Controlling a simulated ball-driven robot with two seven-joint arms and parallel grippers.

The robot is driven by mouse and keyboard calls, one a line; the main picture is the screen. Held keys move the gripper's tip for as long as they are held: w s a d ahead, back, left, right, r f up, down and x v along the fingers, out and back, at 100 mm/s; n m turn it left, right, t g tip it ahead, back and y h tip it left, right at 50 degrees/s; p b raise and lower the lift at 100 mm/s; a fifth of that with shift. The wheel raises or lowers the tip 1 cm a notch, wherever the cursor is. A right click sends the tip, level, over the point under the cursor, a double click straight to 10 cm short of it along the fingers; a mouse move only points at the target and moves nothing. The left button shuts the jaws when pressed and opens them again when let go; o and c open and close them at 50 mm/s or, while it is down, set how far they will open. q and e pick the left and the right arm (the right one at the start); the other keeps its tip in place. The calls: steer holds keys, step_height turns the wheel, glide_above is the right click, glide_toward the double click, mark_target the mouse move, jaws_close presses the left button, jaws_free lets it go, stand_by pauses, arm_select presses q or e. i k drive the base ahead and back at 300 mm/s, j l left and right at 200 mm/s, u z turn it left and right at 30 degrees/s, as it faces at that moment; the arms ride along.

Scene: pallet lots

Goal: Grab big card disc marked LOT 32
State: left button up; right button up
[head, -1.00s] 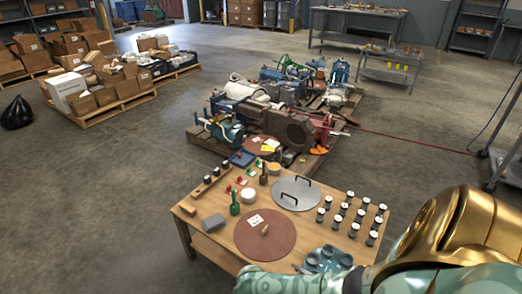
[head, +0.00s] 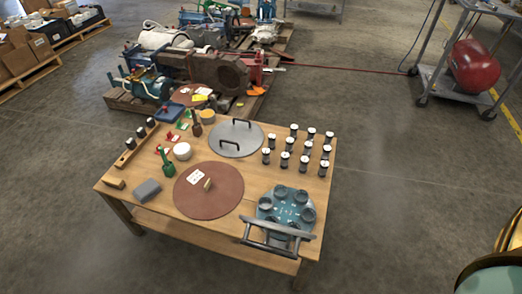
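A big flat reddish-brown disc (head: 225,203) lies on the wooden table, left of the middle, with a small white label and a tan block-like knob on top. A second reddish-brown disc (head: 183,98) with white cards on it lies on the pallet behind the table, partly hidden by things around it. The print on both labels is too small to read, so I cannot tell which is LOT 32. Neither of my grippers shows; only a gold and green part of my arm is at the lower right corner.
The wooden table (head: 146,212) also holds a grey disc (head: 238,146) with two black handles, several dark white-topped cylinders (head: 285,159), a teal round plate (head: 288,211) with cups behind a grey bar frame (head: 277,240), and a green bottle (head: 169,166). Open floor lies right.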

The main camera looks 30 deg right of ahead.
mark_target(207, 190)
steer(key=i+j+z, duration=0.15)
steer(key=i+z, duration=0.15)
steer(key=i+j+z, duration=0.3)
steer(key=z, duration=0.55)
